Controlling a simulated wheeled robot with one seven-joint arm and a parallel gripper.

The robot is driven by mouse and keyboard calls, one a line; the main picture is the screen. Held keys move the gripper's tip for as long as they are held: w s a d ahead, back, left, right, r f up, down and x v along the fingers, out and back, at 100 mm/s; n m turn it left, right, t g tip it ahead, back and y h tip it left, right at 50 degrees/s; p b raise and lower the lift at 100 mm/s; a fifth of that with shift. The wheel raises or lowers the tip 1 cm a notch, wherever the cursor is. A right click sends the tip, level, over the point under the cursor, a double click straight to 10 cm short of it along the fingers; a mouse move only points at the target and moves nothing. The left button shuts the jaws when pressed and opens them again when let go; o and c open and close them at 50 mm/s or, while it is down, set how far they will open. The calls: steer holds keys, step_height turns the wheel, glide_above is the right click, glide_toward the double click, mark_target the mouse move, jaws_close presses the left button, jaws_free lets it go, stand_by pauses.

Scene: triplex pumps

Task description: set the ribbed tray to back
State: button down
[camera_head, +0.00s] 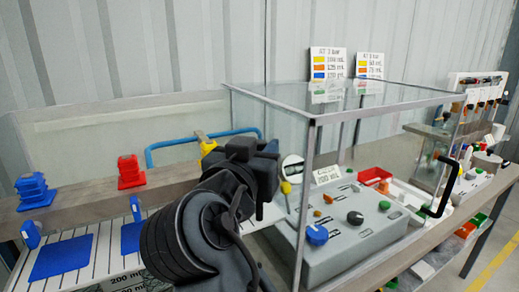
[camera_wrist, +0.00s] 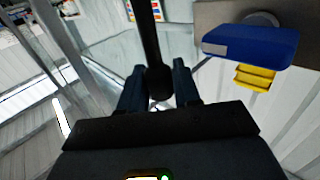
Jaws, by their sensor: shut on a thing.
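A white tray (camera_head: 115,236) with dark parallel ribs lies at the lower left of the head view, with blue pieces on it. My arm hides its right part. I cannot tell its exact setting. My black gripper (camera_wrist: 158,82) shows in the wrist view with its two fingers close on either side of a dark bar (camera_wrist: 152,45). It is shut on this bar, whose far end runs out of the top of the picture. In the head view my gripper is right of the ribbed tray, in front of the blue tube; its fingertips are hidden there.
A glass case (camera_head: 311,122) stands right of my arm, over a grey control box (camera_head: 335,235) with knobs. Blue (camera_head: 34,192) and red (camera_head: 131,174) stepped blocks stand on the left ledge. A bent blue tube (camera_head: 175,145) runs behind my gripper. A blue block (camera_wrist: 250,45) shows in the wrist view.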

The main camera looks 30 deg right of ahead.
steer(key=w+b, duration=0.1)
steer(key=w, duration=0.2)
steer(key=shift+w+b, duration=0.35)
steer(key=shift+w, duration=0.05)
steer(key=c, duration=0.9)
jaws_free()
steer(key=shift+b+v, duration=1)
steer(key=shift+v, duration=2.9)
